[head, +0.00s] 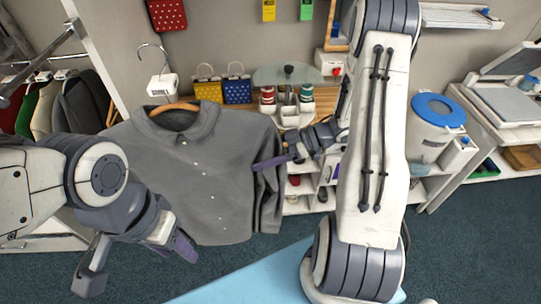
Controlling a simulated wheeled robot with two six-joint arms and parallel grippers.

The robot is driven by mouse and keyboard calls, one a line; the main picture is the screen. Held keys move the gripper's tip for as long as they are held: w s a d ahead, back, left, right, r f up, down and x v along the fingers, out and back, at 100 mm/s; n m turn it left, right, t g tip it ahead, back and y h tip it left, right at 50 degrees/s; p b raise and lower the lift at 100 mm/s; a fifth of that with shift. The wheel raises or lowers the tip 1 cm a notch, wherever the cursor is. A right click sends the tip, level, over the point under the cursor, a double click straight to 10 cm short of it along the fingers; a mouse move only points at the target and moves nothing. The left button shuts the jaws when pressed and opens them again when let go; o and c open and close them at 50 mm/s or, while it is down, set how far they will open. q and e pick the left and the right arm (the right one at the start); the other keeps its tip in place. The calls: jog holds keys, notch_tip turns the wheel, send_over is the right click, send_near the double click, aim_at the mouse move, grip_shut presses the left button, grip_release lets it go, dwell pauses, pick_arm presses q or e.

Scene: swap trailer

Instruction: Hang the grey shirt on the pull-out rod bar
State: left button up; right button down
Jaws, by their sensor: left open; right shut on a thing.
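The grey shirt (195,175) hangs upright on a wooden hanger (175,108) near the middle of the head view. The hanger has a white block (162,85) and a metal hook (150,52) above the collar; the hook's tip looks free. My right gripper (270,162) is shut on the shirt at its right side, by the sleeve. My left gripper (135,262) is open and empty, low and left of the shirt's hem. A metal rod (38,62) slants across the upper left, apart from the hook; it looks like the pull-out rod bar.
Behind the shirt is a shelf with gift bags (237,90) and spools (267,95). A blue-lidded bin (437,125) stands right. A light blue surface (245,280) lies below.

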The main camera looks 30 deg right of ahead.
jog(key=b, duration=0.3)
send_near(164, 168)
jog(key=shift+w+d+f, duration=0.15)
jog(key=shift+d+f, duration=0.6)
jog(key=shift+f, duration=0.2)
jog(key=shift+w+d+f, duration=0.15)
jog(key=shift+d+f, duration=0.65)
jog(key=shift+f, duration=0.1)
jog(key=shift+w+a+b, duration=0.45)
jog(key=shift+w+a, duration=0.2)
jog(key=shift+a, duration=1.2)
jog(key=shift+w+a+b, duration=0.4)
jog(key=shift+w+a, duration=0.3)
jog(key=shift+a, duration=1.15)
jog(key=shift+w+a+b, duration=0.45)
jog(key=shift+w+a, duration=0.2)
jog(key=shift+a, duration=1.2)
jog(key=shift+w+a+f+b, duration=0.15)
jog(key=shift+a+f+b, duration=0.2)
jog(key=shift+f, duration=0.15)
jog(key=shift+w+a+f+b, duration=0.1)
jog(key=shift+a+f+b, duration=0.15)
jog(key=shift+f, duration=0.25)
grip_release()
jog(key=shift+f, duration=0.15)
jog(key=shift+d, duration=0.15)
